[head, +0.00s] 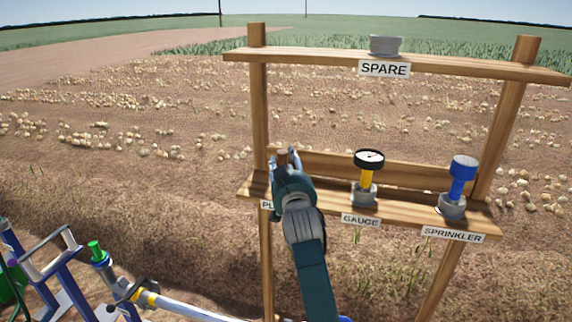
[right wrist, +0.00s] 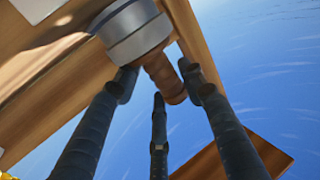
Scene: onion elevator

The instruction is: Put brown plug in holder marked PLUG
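The brown plug (head: 283,155) shows as a small brown top between the fingers of my right gripper (head: 285,160) in the head view. In the right wrist view the plug (right wrist: 159,72) sticks out of a grey ring-shaped holder (right wrist: 135,32) against the wooden shelf. My right gripper's fingers (right wrist: 158,85) are spread around the plug, with small gaps beside it, so it looks open. The PLUG label (head: 266,205) is mostly hidden behind my right gripper and arm, and so is the holder in the head view. My left gripper is out of view.
On the lower shelf (head: 405,208), a yellow gauge (head: 367,175) and a blue sprinkler (head: 462,175) stand in grey holders. The empty SPARE holder (head: 386,45) is on the top shelf. Blue frames and a pipe (head: 185,307) lie at lower left.

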